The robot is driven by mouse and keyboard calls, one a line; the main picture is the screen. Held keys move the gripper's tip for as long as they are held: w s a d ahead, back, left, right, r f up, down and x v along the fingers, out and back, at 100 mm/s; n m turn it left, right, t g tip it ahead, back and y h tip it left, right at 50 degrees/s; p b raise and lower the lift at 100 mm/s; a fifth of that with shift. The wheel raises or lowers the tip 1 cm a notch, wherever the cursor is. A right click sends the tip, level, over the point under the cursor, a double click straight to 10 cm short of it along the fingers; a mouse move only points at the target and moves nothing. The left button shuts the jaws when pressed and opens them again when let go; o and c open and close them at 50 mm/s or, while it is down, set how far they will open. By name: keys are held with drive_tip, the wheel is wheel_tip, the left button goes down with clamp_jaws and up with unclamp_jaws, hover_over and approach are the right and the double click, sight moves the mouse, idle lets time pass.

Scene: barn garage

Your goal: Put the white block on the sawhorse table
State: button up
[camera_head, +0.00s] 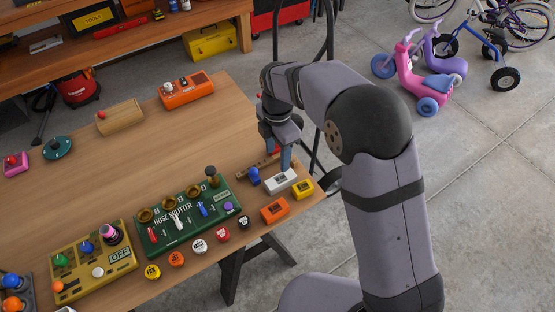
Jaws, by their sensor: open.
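The white block (281,182), with a dark marking on top, sits near the right edge of the wooden sawhorse table (150,185). My gripper (279,158) points down just behind and above the white block. It is open, and I see nothing held in it. One fingertip is close to the block's far side; I cannot tell whether it touches. The far finger is partly hidden by the near one.
An orange block (275,209) and a yellow block (303,189) sit close to the white block. The green hose splitter board (187,214) is further left. The table's middle is clear.

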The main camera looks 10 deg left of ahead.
drive_tip(key=shift+d+r, duration=0.1)
drive_tip(key=s+d+r+m, duration=0.1)
drive_tip(key=s+d+m, duration=0.1)
drive_tip(key=d+m, duration=0.45)
drive_tip(key=s+d+r+m, duration=0.2)
drive_tip(key=d+m, duration=0.3)
drive_tip(key=d, duration=0.3)
drive_tip(key=s+d+f+m, duration=0.1)
drive_tip(key=s+d+m, duration=1.1)
drive_tip(key=m, duration=0.3)
drive_tip(key=shift+s+f, duration=0.25)
drive_tip(key=shift+s, duration=0.5)
